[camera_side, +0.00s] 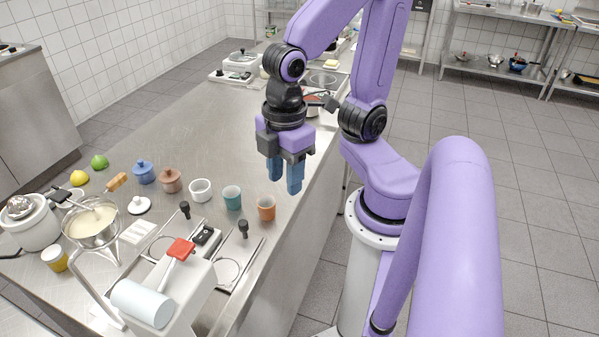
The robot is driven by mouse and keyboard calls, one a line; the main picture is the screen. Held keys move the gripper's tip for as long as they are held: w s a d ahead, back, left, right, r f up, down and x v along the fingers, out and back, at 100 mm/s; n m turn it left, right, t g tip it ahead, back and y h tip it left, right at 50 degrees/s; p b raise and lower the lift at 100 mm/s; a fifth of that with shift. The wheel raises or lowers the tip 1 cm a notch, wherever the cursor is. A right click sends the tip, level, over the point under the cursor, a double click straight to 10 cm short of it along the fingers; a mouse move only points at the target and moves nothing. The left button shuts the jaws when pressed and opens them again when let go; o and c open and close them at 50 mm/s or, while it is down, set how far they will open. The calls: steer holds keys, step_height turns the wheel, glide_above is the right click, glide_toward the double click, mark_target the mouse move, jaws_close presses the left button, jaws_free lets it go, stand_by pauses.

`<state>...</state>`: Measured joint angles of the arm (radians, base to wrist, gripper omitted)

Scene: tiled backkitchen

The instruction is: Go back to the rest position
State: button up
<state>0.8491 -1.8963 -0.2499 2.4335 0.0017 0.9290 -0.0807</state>
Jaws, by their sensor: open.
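My gripper (285,182) hangs over the steel counter (185,125), near its right edge, with its blue fingers pointing down. It is open and I see nothing between the fingers. It is above and behind an orange cup (266,208) and a teal cup (232,198), apart from both as far as I can tell.
A white cup (200,190), a brown lidded pot (171,180) and a blue lidded pot (144,172) stand in a row to the left. A white machine with a red part (181,249) is in front. A bowl of batter (91,222) is at left. The counter's middle is clear.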

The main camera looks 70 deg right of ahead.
steer(key=shift+s+d+f, duration=0.2)
steer(key=shift+s+d, duration=0.2)
steer(key=shift+s, duration=0.15)
steer(key=shift+s+d+f, duration=0.15)
steer(key=shift+s+d, duration=0.2)
steer(key=shift+s, duration=0.2)
